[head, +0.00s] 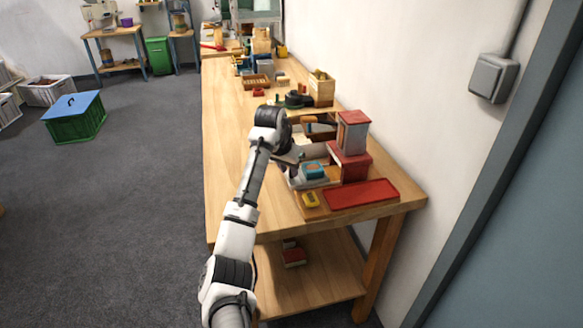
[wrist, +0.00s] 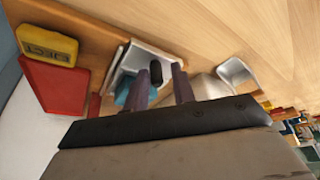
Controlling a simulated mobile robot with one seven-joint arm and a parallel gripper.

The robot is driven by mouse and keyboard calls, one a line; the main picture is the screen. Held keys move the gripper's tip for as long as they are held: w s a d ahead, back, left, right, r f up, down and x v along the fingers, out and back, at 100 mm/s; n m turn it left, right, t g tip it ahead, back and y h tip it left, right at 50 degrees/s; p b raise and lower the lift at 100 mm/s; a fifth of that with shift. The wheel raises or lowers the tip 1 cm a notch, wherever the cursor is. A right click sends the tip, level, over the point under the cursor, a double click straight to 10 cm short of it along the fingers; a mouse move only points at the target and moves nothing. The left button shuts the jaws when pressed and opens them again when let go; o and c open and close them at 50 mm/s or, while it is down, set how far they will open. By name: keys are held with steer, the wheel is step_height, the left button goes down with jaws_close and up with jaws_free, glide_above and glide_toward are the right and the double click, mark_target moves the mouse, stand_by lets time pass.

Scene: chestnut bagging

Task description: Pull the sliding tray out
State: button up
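The sliding tray looks to be the pale grey-white tray (wrist: 165,60) in the wrist view, with a small black knob (wrist: 155,72) at its near side. A teal block (head: 313,169) sits in or on this tray (head: 318,183) in the head view; the wrist view shows part of it behind a finger. My gripper (wrist: 161,88) is open, with its two dark fingers apart and the knob appearing between them. Whether the fingers touch the knob cannot be told. In the head view my gripper (head: 291,164) is at the tray's left side, its fingertips mostly hidden.
A yellow EJECT button (wrist: 47,45) and a flat red tray (head: 361,194) lie at the bench's near end. A red and grey machine (head: 352,140) stands behind the teal block. A white container (wrist: 237,76) is nearby. The bench's left side (head: 228,140) is clear.

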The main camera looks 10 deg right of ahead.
steer(key=shift+o, duration=0.9)
steer(key=shift+d, duration=0.1)
steer(key=b+v, duration=0.2)
steer(key=v, duration=1.2)
